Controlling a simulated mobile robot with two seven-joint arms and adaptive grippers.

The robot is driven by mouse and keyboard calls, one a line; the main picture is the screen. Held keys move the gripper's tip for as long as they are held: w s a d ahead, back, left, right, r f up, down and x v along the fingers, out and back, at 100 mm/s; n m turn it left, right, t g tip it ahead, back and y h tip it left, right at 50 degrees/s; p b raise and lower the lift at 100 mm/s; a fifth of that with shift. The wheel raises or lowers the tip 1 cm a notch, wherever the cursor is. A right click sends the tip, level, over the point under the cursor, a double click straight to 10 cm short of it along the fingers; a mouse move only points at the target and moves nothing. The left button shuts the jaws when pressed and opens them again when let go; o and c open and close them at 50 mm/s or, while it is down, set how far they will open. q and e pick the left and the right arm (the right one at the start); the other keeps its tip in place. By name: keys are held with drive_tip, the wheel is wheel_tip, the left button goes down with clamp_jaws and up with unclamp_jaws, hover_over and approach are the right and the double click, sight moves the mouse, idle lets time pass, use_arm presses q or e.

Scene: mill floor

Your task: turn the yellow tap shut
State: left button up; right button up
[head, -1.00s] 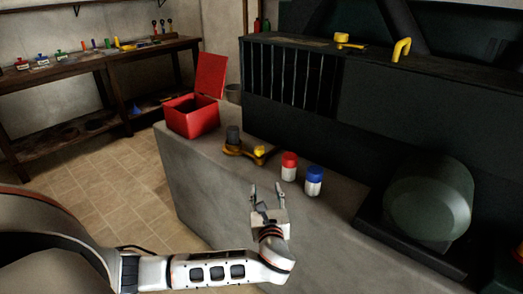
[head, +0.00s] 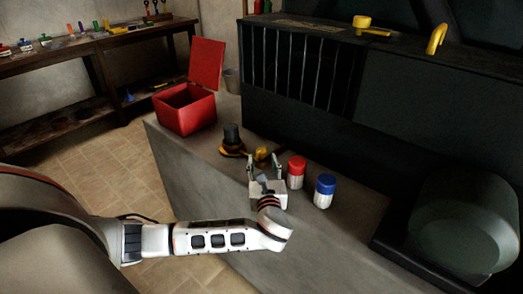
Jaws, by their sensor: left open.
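A brass-coloured fitting (head: 231,149) with a dark upright cylinder stands on the grey ledge. A small yellow tap (head: 261,153) sits at its right side, just beyond my left gripper (head: 264,166). The left gripper is open, with its two fingers apart and pointing at the tap, and nothing shows between them. In this view the fingers overlap the near side of the fitting, so I cannot tell if they touch it. My right gripper is not in view.
A red-lidded jar (head: 296,172) and a blue-lidded jar (head: 325,190) stand close right of the gripper. An open red box (head: 186,112) is at the ledge's left end. A yellow lever piece (head: 362,22) and a yellow bent pipe (head: 437,39) are on the dark cabinet (head: 400,110).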

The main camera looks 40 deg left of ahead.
sight(262, 155)
use_arm(q)
drive_tip(key=b+x, duration=0.1)
drive_tip(key=x, duration=0.3)
drive_tip(key=shift+w+a+f, duration=0.15)
drive_tip(key=shift+w+a, duration=0.1)
drive_tip(key=shift+a, duration=0.05)
drive_tip(key=shift+w+a, duration=0.3)
drive_tip(key=shift+w, duration=0.05)
drive_tip(key=c, duration=1.1)
